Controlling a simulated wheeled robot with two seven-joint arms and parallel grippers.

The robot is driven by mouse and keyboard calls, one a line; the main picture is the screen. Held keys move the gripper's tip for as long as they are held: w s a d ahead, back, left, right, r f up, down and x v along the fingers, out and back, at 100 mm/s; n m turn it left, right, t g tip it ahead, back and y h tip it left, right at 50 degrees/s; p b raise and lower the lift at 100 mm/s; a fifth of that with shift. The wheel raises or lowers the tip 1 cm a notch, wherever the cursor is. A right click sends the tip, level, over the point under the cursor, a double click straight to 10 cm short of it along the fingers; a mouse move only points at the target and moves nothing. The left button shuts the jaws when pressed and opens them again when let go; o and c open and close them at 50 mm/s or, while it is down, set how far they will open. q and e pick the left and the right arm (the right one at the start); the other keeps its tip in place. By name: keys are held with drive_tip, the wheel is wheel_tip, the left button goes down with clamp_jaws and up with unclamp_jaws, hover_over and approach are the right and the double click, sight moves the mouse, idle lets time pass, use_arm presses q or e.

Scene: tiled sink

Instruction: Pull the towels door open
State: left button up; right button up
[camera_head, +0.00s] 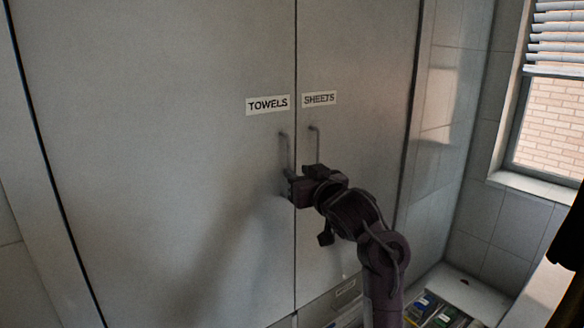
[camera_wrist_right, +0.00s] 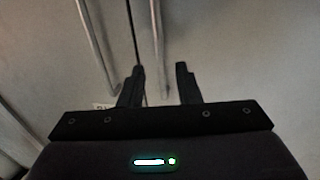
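The towels door (camera_head: 170,150) is the left cabinet door, labelled TOWELS (camera_head: 268,105). It looks shut, level with the sheets door (camera_head: 350,60). The towels handle (camera_head: 284,150) is a vertical bar near the seam. My right gripper (camera_head: 291,188) is at this handle's lower end. In the right wrist view, a bar that seems to be the towels handle (camera_wrist_right: 155,40) runs between the parted fingers (camera_wrist_right: 160,78). I cannot tell whether either finger touches it. My left gripper is not in view.
The sheets handle (camera_head: 315,143) stands just right of the seam, close to my right gripper; it also shows in the right wrist view (camera_wrist_right: 95,40). A tiled wall and window (camera_head: 545,120) are at the right. An open bin of coloured items (camera_head: 435,312) is low right.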

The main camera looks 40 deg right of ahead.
sight(290, 167)
drive_tip(key=x, duration=0.4)
drive_tip(key=shift+w+p, duration=0.1)
drive_tip(key=shift+p, duration=0.25)
clamp_jaws()
